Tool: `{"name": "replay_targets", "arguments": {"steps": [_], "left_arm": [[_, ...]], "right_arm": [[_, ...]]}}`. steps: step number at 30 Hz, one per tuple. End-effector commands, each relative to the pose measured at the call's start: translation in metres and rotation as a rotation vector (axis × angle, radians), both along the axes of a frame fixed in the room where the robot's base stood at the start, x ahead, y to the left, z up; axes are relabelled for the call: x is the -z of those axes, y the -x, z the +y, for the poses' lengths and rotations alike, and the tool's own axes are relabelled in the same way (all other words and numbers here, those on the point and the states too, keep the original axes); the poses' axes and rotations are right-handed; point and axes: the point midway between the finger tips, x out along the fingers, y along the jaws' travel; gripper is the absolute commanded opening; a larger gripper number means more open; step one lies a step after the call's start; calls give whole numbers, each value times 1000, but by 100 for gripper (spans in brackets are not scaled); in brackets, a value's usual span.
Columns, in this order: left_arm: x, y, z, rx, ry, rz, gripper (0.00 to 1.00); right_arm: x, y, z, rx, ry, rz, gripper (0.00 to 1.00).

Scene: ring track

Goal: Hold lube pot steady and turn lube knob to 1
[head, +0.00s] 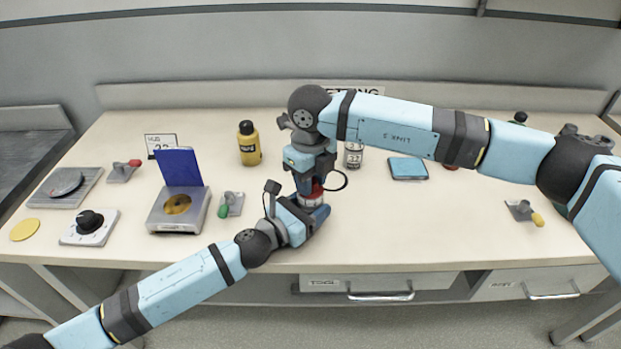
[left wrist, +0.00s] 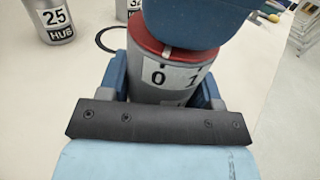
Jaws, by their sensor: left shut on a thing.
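The lube pot (head: 312,202) is a small grey pot with a red lube knob (head: 318,189), near the middle of the bench. In the left wrist view the pot (left wrist: 150,94) stands between my blue left fingers. A white label (left wrist: 165,75) with 0 and 1 sits below the red knob rim (left wrist: 148,44). My left gripper (head: 306,213) is shut on the pot's body from the front left. My right gripper (head: 312,180) points down over the knob from above. A blue part of it (left wrist: 195,20) hides the knob's top, and its finger opening is hidden.
A can labelled 32 (head: 353,156) and a yellow bottle (head: 249,145) stand behind. A grey box with a blue lid (head: 165,222) and a green-handled tool (head: 229,205) lie left. A blue tray (head: 408,168) lies right. The front right bench is mostly clear.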

Motion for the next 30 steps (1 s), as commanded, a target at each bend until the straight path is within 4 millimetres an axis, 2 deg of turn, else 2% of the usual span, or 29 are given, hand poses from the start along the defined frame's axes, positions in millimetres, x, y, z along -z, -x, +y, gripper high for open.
{"name": "replay_targets", "arguments": {"steps": [11,30], "left_arm": [[0,0,0,0,0,0,30],[0,0,0,0,-1,1,30]], "right_arm": [[-1,0,0,-81,0,0,7],[-1,0,0,-549,0,-1,7]]}}
